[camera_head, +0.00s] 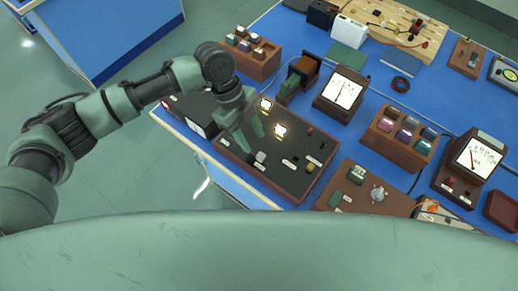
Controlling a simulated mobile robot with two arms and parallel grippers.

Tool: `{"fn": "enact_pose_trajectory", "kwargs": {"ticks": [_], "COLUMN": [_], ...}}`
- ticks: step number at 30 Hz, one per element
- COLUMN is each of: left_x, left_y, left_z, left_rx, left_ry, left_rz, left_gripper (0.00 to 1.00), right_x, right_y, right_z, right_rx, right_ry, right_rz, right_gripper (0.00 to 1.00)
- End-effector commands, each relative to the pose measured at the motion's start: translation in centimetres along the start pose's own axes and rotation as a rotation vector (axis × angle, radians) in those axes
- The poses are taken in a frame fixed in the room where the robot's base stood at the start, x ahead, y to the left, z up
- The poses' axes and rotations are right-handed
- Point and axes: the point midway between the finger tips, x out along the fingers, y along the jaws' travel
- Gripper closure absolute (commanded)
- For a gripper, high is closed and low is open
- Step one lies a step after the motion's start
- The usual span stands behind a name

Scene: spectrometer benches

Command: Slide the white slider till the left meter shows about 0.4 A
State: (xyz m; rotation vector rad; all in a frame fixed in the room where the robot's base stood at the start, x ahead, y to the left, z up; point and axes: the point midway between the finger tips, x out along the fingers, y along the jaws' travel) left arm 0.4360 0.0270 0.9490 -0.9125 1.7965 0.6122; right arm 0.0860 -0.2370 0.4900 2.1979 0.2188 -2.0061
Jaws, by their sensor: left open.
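A dark panel box (300,185) with a wooden rim lies on the blue bench. A small whitish knob (261,157), which looks like the white slider, stands on its left part. Two lamps on the panel glow: one (280,130) nearer the middle and one (266,104) at the back. My left gripper (253,146) is open over the panel's left side, its fingers pointing down just behind the whitish knob; I cannot tell if they touch it. The left meter (341,92) stands behind the panel; its needle shows, but its scale is too small to read. My right gripper is not in view.
A second meter (472,156) stands at the right. A wooden rack (398,137) of coloured blocks is between the meters. A brown board (352,196) with a grey knob lies right of the panel. A black box (192,113) is left of it. Another block rack (252,58) stands behind.

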Motion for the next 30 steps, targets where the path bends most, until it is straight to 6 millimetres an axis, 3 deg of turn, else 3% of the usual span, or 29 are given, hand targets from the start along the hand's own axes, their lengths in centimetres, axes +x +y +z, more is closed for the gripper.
{"fn": "enact_pose_trajectory", "kwargs": {"ticks": [12,22,23,27,30], "left_x": [5.8,6.5,6.5,6.5,6.5], "left_y": [0.0,0.0,0.0,0.0,0.0], "left_z": [-0.1,-0.1,-0.1,-0.1,-0.1], "left_rx": [-0.002,-0.001,-0.001,-0.002,-0.002], "left_ry": [0.000,0.000,0.000,0.000,0.000], "left_rz": [-0.001,-0.002,-0.002,-0.002,-0.002], "left_gripper": [0.58,0.58,0.61,1.00,1.00], "right_x": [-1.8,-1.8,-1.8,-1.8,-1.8], "right_y": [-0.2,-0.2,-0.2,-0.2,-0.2], "right_z": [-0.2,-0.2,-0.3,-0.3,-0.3], "right_rx": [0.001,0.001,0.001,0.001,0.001], "right_ry": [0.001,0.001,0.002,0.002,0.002], "right_rz": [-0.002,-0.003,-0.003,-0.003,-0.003], "right_gripper": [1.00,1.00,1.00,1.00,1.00]}}
